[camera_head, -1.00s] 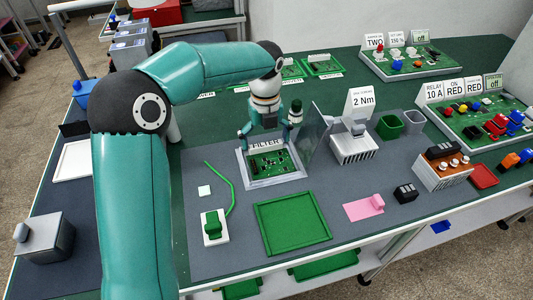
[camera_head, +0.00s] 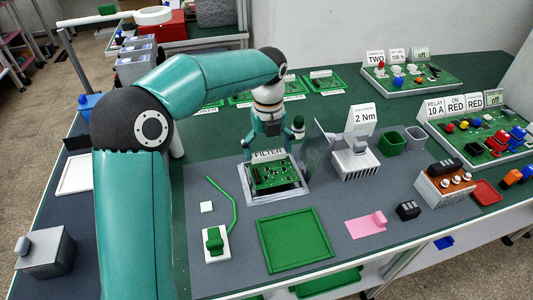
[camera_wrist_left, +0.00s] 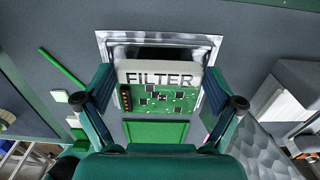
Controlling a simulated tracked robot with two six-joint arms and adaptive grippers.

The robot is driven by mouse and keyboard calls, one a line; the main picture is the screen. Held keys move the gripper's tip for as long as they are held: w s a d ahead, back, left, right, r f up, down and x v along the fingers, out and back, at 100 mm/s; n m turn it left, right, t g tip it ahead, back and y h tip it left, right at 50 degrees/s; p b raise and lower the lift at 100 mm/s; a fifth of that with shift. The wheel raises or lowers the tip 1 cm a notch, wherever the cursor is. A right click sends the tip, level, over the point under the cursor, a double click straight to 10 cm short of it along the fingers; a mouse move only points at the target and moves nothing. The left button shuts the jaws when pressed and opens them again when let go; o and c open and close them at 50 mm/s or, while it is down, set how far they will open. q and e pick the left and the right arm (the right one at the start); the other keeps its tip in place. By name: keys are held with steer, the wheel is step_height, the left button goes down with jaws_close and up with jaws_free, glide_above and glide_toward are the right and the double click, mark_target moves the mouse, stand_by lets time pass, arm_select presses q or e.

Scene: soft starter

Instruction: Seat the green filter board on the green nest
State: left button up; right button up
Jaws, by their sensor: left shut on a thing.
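The green filter board (camera_head: 273,176), with a white FILTER label along its far edge, is held by my left gripper (camera_head: 271,148). It is a little above a grey-framed holder (camera_head: 300,193), still over its opening. In the left wrist view the board (camera_wrist_left: 158,99) sits between the two fingers (camera_wrist_left: 160,84), which close on it from both sides. The green nest (camera_head: 293,240), a flat rimmed square, lies empty on the grey mat nearer the front. The nest (camera_wrist_left: 157,133) shows partly behind the board in the wrist view. My right gripper is not in view.
A clear upright panel (camera_head: 315,146) and a white-finned block (camera_head: 356,163) stand right of the holder. A green switch (camera_head: 215,243) and a bent green strip (camera_head: 231,205) lie left of the nest. A pink piece (camera_head: 366,225) lies to its right.

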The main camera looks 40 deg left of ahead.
arm_select(q)
step_height(320, 180, up, 18)
steer(key=p, duration=0.4)
steer(key=shift+f, duration=0.25)
